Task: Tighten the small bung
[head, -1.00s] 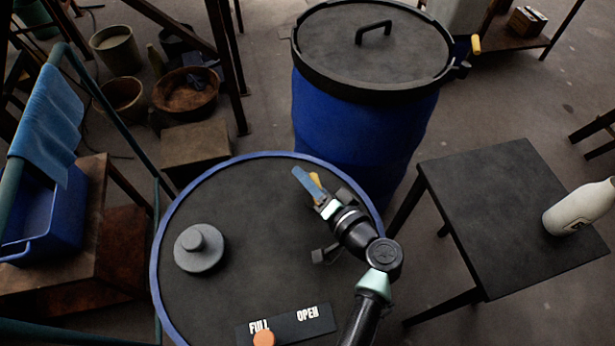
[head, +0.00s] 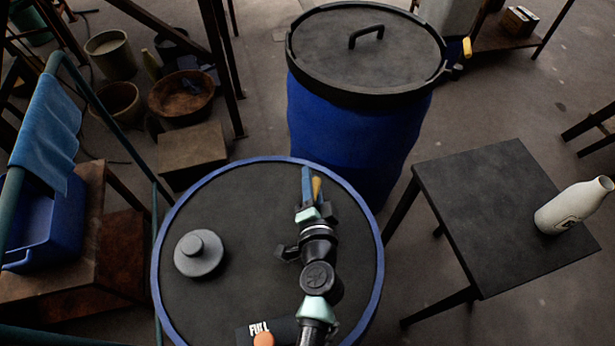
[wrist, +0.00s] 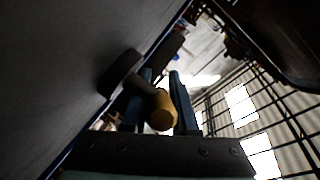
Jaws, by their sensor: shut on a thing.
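The blue-rimmed drum (head: 160,235) with a dark flat lid stands in front of me. My gripper (head: 312,180) is at the lid's far right part, its blue fingers pointing away from me. In the wrist view, the fingers (wrist: 160,82) are shut on a yellow-ended stub (wrist: 161,112). The stub joins a dark round piece (wrist: 118,74) beside the grey lid surface; this looks like the small bung. Its yellow part (head: 317,188) also shows between the fingers in the head view. Whether it is seated fully is hidden. A larger grey bung (head: 199,254) sits on the lid's left.
A panel (head: 284,330) reading "FULL" with an orange knob (head: 263,339) is at the lid's near edge, partly behind my arm. A second blue drum (head: 345,130) stands behind. A black table (head: 480,200) with a white bottle (head: 572,207) is at right.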

